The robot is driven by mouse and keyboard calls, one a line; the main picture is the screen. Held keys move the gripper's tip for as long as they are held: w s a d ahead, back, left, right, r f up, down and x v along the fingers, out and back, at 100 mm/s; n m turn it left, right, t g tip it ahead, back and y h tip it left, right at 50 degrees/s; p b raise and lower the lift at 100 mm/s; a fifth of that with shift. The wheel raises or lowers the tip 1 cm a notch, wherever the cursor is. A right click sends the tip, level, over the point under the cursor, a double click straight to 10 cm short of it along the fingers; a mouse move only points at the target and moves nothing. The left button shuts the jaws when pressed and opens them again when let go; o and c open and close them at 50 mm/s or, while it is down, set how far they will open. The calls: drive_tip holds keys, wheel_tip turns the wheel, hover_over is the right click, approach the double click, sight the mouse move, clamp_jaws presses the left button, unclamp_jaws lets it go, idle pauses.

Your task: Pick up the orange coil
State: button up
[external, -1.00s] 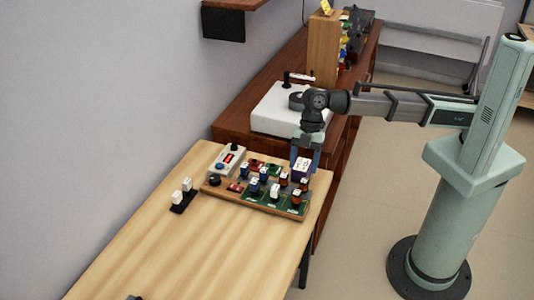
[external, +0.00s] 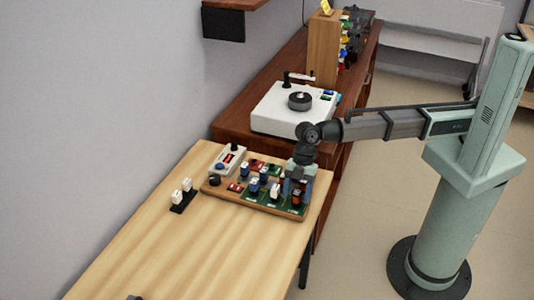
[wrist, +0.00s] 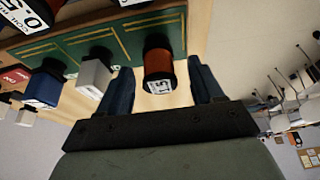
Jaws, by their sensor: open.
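An orange coil (wrist: 158,66) with dark ends and a white label stands between my fingers in the wrist view. It also shows at the front right corner of the parts board in the external view (external: 297,198). My gripper (wrist: 157,80) is open, with one blue finger on each side of the coil and gaps visible on both sides. In the external view my gripper (external: 298,184) is low over the right end of the board and hides some parts behind it.
A white part (wrist: 95,73) and a blue part (wrist: 43,90) stand left of the coil on the wooden board (external: 240,203). A white turntable (external: 275,108) stands on the dark cabinet behind. The table's near part (external: 180,250) is mostly clear.

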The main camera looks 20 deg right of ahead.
drive_tip(key=shift+x, duration=1.2)
drive_tip(key=c, duration=1.1)
